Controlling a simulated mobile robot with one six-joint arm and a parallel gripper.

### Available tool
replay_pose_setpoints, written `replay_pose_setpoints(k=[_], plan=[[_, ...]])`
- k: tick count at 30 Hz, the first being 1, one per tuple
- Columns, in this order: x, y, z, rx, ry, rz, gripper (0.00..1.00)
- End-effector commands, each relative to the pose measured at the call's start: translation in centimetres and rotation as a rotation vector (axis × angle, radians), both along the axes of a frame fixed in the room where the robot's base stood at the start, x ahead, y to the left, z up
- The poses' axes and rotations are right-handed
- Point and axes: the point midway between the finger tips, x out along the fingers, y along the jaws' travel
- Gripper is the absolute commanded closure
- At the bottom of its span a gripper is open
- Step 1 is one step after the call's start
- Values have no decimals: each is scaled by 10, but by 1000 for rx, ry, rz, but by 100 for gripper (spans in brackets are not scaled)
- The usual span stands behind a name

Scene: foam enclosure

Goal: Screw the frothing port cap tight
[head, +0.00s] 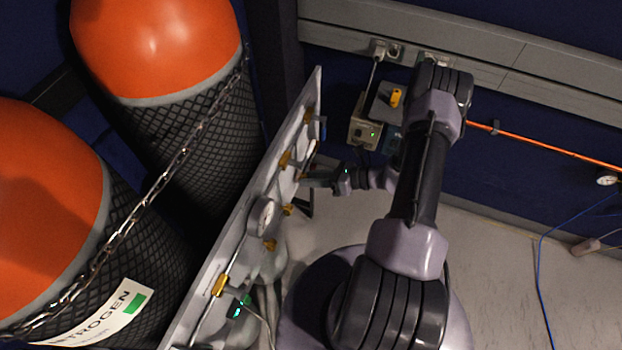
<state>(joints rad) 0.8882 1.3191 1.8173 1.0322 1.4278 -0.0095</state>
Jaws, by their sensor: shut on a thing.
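My gripper (308,181) is in the middle of the head view, at the face of an upright grey panel (238,232) with brass fittings. Its fingers point left towards the panel and are shut on a small part there, which I take to be the frothing port cap. The cap is too small and too hidden by the fingers to make out its shape, or how it sits on its port. Brass fittings (286,160) stand just above and left of the fingers, and another brass fitting (288,210) sits just below.
A round gauge (262,217) and a brass valve (219,285) are lower on the panel. Chained orange-topped cylinders (160,45) stand behind it on the left. Open floor lies right, with a blue cable (541,262).

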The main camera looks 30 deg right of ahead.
Motion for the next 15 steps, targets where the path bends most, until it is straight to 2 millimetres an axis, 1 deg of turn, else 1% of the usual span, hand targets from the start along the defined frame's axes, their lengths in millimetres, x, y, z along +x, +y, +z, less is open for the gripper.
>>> replay_pose_setpoints(k=[7, 15], plan=[[1, -1, -1, 92, 71, -1, 100], [1, -1, -1, 133, 104, -1, 100]])
